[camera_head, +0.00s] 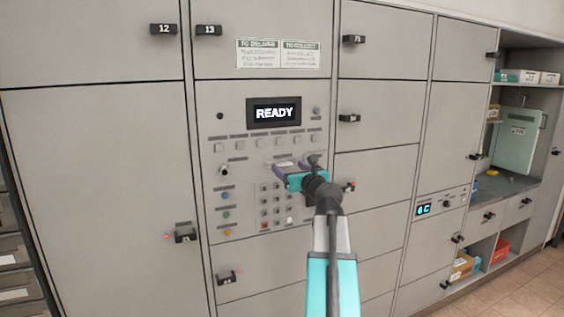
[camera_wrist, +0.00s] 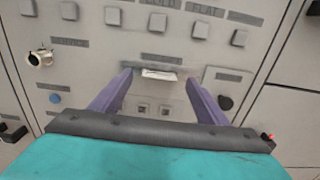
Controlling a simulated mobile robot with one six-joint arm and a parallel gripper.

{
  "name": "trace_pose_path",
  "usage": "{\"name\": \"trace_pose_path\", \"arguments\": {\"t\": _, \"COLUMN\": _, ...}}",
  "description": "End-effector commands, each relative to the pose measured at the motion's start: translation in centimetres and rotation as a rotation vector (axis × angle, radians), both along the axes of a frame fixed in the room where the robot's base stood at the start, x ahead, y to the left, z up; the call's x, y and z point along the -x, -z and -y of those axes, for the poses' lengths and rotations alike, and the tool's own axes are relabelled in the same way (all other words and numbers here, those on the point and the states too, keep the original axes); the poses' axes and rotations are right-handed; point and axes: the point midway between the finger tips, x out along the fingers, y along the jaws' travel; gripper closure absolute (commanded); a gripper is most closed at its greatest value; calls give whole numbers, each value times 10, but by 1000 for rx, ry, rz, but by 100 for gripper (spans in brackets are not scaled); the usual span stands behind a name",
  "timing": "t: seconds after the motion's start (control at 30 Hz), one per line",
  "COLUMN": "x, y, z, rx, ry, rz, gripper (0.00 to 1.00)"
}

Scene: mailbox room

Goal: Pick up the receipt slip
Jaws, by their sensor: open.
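The receipt slip (camera_wrist: 159,75) is a small white strip in the wrist view, sticking out of a dark slot in the grey locker panel. My gripper (camera_wrist: 155,88) is open, with its two purple fingers on either side of the slip and a gap to each. I cannot tell exactly how far the fingertips are from the panel. In the head view my gripper (camera_head: 283,168) is in front of the control panel, below the display, and hides the slot area. The slip cannot be made out clearly there.
A display (camera_head: 274,112) reads READY above a row of square buttons. A keypad (camera_head: 276,207) is below my gripper, and coloured buttons (camera_head: 226,214) are to its left. A black locker handle (camera_head: 349,187) is close on the right. An open shelf with boxes (camera_head: 526,77) stands far right.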

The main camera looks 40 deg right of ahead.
Motion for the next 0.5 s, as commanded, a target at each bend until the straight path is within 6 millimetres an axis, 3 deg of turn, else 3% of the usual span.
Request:
{"name": "trace_pose_path", "arguments": {"t": 0.2, "x": -18, "y": -1, "z": 7, "rx": 1, "ry": -1, "rz": 0, "gripper": 31}}
{"name": "trace_pose_path", "arguments": {"t": 0.5, "x": -20, "y": 0, "z": 8, "rx": 1, "ry": 0, "rz": 1, "gripper": 31}}
